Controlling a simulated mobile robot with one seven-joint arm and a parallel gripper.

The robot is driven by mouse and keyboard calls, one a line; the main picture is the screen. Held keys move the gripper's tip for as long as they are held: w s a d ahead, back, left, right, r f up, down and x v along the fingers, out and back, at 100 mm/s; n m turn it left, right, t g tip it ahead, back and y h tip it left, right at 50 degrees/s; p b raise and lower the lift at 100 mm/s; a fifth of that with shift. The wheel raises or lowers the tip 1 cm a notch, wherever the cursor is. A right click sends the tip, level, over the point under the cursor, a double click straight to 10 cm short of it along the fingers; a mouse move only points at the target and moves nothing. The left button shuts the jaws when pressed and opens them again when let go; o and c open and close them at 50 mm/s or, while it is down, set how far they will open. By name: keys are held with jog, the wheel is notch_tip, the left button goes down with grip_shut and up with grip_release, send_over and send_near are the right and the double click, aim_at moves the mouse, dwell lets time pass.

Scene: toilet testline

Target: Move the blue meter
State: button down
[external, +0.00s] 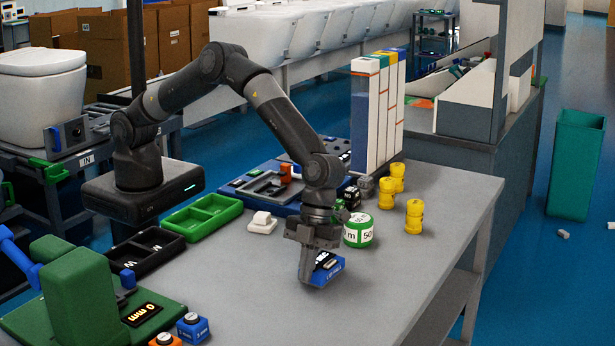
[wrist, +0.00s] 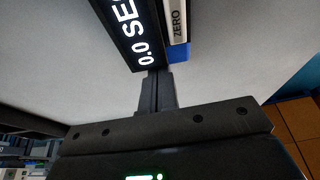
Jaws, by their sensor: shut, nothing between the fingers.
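The blue meter (external: 325,270) is on the grey table, just right of my gripper's fingers in the external view. It is a blue block with a dark display on top. In the wrist view the meter (wrist: 178,52) shows a black panel reading "0.0 SE", cut off by the frame edge, and a white "ZERO" button. My gripper (external: 305,272) points down at the meter's left side. In the wrist view my gripper's fingers (wrist: 157,92) are together, with their tips at the meter's edge. I cannot tell whether they touch it.
A green-and-white roll (external: 358,230) and yellow cylinders (external: 414,216) stand behind to the right. A white block (external: 262,222), a green tray (external: 203,216) and a black tray (external: 146,250) lie to the left. A green gauge (external: 78,295) stands front left. The table's front right is clear.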

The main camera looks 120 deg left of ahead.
jog(key=a, duration=0.4)
jog(key=shift+d, duration=0.15)
